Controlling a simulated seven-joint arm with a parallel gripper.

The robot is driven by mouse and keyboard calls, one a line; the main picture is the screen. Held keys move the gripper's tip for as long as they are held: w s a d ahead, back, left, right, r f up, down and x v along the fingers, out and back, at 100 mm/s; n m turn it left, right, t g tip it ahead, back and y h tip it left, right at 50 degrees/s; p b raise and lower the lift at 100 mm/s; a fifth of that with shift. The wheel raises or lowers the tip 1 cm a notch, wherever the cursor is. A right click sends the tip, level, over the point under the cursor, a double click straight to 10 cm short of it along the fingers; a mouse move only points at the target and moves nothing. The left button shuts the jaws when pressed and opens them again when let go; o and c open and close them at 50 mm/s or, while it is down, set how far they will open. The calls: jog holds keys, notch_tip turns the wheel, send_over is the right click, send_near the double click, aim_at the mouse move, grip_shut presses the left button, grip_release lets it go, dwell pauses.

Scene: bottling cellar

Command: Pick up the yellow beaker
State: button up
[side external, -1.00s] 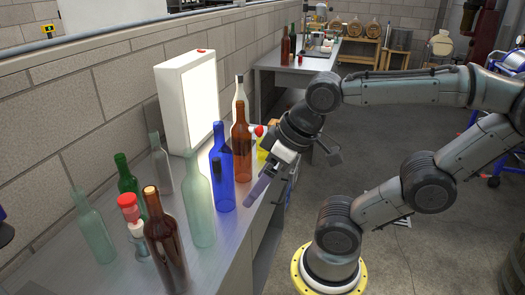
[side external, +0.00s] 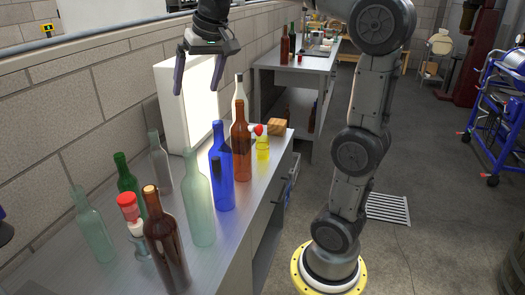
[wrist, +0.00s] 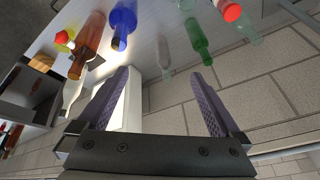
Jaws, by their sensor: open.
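The yellow beaker (side external: 262,148) stands on the metal bench near its right edge, to the right of the brown bottle (side external: 241,145). In the wrist view a small yellow part of the beaker (wrist: 64,47) shows near the upper left, partly hidden by the brown bottle and a red-topped thing. My gripper (side external: 197,90) is open and empty, its two purple fingers pointing down. It is high above the bench, in front of the white light box, up and to the left of the beaker. In the wrist view its fingers (wrist: 163,100) are spread wide with nothing between them.
A blue bottle (side external: 222,170), pale green bottle (side external: 199,205) and front brown bottle (side external: 164,240) stand on the bench (side external: 235,225). A white light box (side external: 180,105) stands by the wall. A wooden block (side external: 277,127) lies behind the beaker.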

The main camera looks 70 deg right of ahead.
jog(key=w+d+f+m+g, duration=0.1)
jog(key=w+d+f, duration=0.15)
jog(key=d, duration=0.35)
jog(key=w+d+f+m, duration=0.1)
jog(key=w+d+m, duration=0.1)
jog(key=w+d, duration=0.3)
jog(key=m+g+y, duration=0.1)
jog(key=m+g, duration=0.2)
jog(key=m, duration=0.3)
send_near(262, 138)
jog(key=a, duration=0.2)
notch_tip(262, 138, down, 9)
jog(key=shift+s+r, duration=0.1)
jog(key=shift+s, duration=0.05)
jog(key=shift+s+a+f, duration=0.1)
jog(key=shift+f, duration=1.2)
jog(key=shift+s+f, duration=0.1)
jog(key=shift+f, duration=1.25)
jog(key=c, duration=1.4)
jog(key=shift+r, duration=0.1)
